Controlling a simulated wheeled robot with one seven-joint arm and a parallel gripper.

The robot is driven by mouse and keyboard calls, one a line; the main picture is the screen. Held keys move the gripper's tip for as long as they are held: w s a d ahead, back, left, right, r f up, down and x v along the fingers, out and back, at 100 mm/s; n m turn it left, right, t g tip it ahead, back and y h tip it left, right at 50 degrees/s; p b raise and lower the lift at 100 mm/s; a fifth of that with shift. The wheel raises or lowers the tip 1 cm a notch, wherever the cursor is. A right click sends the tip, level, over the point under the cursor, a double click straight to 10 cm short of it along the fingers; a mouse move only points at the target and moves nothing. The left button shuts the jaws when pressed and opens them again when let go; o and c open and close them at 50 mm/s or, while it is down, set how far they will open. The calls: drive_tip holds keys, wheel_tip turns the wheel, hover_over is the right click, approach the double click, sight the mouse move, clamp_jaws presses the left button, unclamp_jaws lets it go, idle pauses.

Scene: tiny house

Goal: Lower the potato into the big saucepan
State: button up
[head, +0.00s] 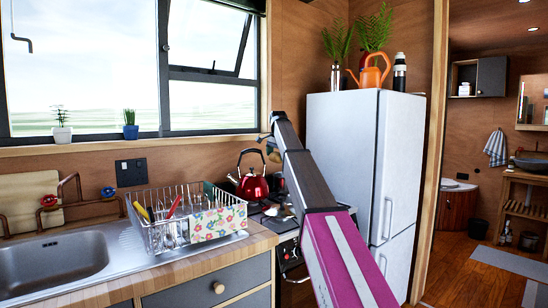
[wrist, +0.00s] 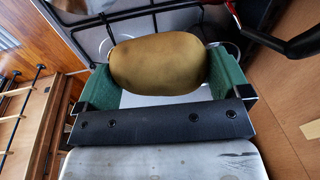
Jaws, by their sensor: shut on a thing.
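In the wrist view, a brown-yellow potato (wrist: 158,64) sits between the green pads of my gripper (wrist: 158,82). The gripper is shut on it, one pad at each end, and holds it above a grey stove top (wrist: 95,22). I cannot clearly pick out the big saucepan in either view; my arm covers part of the stove (head: 286,252).
A red kettle (head: 252,184) with a black handle stands at the back of the stove. A dish rack (head: 158,235) and sink (head: 50,268) are left of it. The white fridge (head: 340,140) stands close on the right. A wooden panel (wrist: 290,110) borders the right of the wrist view.

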drive_tip(key=w+d+f, duration=0.2)
drive_tip(key=w+d, duration=0.2)
drive_tip(key=w, duration=0.7)
drive_tip(key=w+d+f, duration=0.3)
drive_tip(key=w+d, duration=0.1)
drive_tip(key=w, duration=0.7)
drive_tip(key=shift+d, duration=0.25)
drive_tip(key=shift+f, duration=0.15)
drive_tip(key=shift+f, duration=4.75)
drive_tip(key=shift+f, duration=1.7)
